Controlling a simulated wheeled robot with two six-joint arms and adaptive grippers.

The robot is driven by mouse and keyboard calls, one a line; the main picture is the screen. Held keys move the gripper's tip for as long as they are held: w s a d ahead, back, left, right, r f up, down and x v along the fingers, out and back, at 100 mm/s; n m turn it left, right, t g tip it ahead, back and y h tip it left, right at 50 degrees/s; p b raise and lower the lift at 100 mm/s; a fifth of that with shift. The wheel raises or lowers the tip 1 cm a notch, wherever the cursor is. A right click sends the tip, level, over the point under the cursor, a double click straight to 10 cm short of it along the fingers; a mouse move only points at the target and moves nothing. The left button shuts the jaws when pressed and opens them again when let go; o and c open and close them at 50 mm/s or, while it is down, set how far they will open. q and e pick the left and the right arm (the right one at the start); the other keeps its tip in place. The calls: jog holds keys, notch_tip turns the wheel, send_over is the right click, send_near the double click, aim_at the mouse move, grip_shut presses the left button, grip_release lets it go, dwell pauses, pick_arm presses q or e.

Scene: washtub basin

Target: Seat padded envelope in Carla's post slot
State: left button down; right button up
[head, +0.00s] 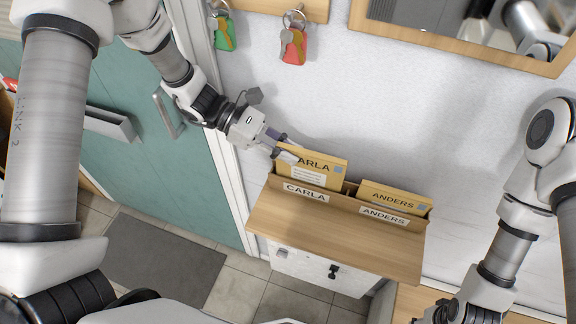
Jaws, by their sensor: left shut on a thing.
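The padded envelope (318,166), tan with "CARLA" printed on it and a white label, stands upright in Carla's post slot (306,193), the left compartment of the wooden holder. Its lower part is hidden behind the slot's front board, so I cannot tell whether it touches the bottom. It sticks up higher than the neighbouring envelope. My left gripper (281,145) is shut on its upper left corner.
An "ANDERS" envelope (394,197) stands in the right slot (384,215). The wooden cabinet top (330,238) in front is clear. Keys (292,44) hang on a rail above, beside a wood-framed mirror (470,40). A teal door (150,150) is at the left.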

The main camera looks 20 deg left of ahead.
pick_arm(q)
jog(key=shift+w+d+f, duration=0.1)
jog(key=shift+f, duration=0.45)
notch_tip(320, 180, down, 3)
jog(key=shift+r+b, duration=0.1)
jog(key=shift+b, duration=1.15)
jog(key=shift+f, duration=0.35)
jog(key=shift+r, duration=0.15)
jog(key=shift+f, duration=0.25)
jog(key=c, duration=1.1)
grip_release()
